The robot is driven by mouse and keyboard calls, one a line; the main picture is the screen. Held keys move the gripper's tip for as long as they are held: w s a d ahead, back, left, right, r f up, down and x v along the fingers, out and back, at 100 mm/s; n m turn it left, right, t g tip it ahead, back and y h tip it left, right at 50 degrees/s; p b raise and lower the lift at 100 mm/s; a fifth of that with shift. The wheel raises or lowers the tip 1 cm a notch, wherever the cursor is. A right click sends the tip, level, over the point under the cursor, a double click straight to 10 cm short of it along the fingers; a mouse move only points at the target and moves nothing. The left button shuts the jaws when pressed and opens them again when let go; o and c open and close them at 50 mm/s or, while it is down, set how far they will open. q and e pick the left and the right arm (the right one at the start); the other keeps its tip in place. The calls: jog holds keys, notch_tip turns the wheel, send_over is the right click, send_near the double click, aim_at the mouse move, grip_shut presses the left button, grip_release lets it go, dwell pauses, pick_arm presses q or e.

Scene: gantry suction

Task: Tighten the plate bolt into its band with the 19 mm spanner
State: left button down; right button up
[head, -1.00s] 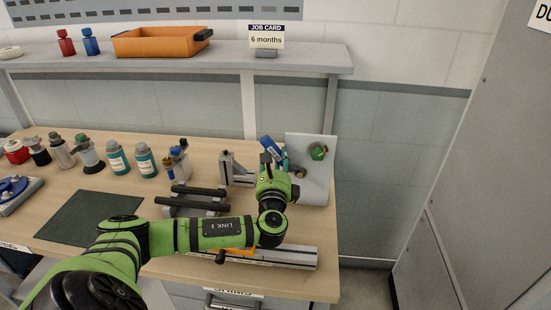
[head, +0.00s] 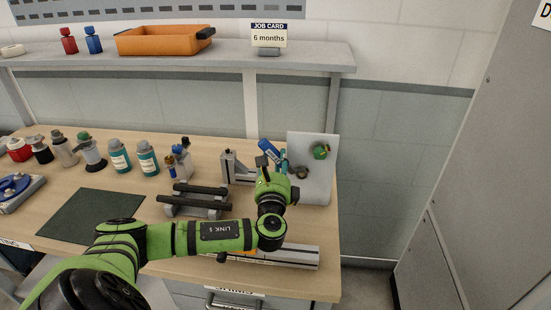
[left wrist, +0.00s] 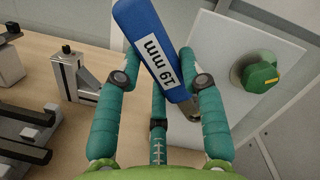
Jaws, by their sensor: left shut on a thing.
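The spanner (left wrist: 158,50) has a blue handle labelled "19 mm" and is gripped by my left gripper (left wrist: 165,85). Its blue handle also shows in the head view (head: 268,149), tilted in front of the pale upright plate (head: 316,188). My left gripper's teal fingers (head: 283,160) are just left of the plate. A green knob-like part (head: 320,151) stands out from the plate; it also shows in the left wrist view (left wrist: 260,77). A small dark round part (head: 299,171) sits lower on the plate. I cannot tell which is the bolt. The spanner's working end is mostly hidden. My right gripper is out of view.
A metal bracket (head: 239,170) and a dark-railed stand (head: 195,203) are left of the gripper. Several bottles (head: 118,157) line the bench's back. A dark green mat (head: 90,217) lies clear at left. A shelf (head: 180,66) runs above; a grey cabinet (head: 470,150) stands right.

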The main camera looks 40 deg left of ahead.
pick_arm(q)
jog(key=shift+r+p+v, duration=0.15)
jog(key=shift+p+v, duration=0.35)
jog(key=shift+v, duration=0.5)
jog(key=shift+r+p+v, duration=0.15)
jog(key=shift+p+v, duration=0.35)
jog(key=shift+v, duration=0.45)
jog(key=shift+s+d, duration=0.2)
jog(key=shift+s, duration=0.45)
jog(key=shift+d+f, duration=0.1)
